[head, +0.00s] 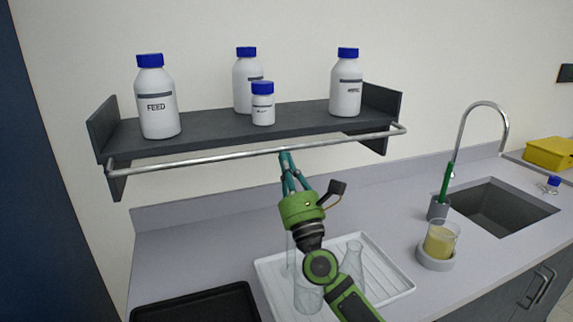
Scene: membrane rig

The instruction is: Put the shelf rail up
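The shelf rail (210,156) is a thin silver bar along the front of the dark shelf (205,128). Its bent ends meet the shelf's two end plates, and the bar sits low, about level with or just below the shelf board's front edge. My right gripper (285,156) reaches up from below, with its teal fingertips close together at the rail, near its middle. The fingers look shut on the rail, though the tips are small in the view. My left gripper is not in view.
On the shelf stand a FEED bottle (158,100), a back bottle (246,72), a small bottle (263,108) and a right bottle (346,85), all blue-capped. Below are a white drainer (385,283) with glassware, a black tray (200,302), a yellow-filled beaker (440,240) and a sink (500,208).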

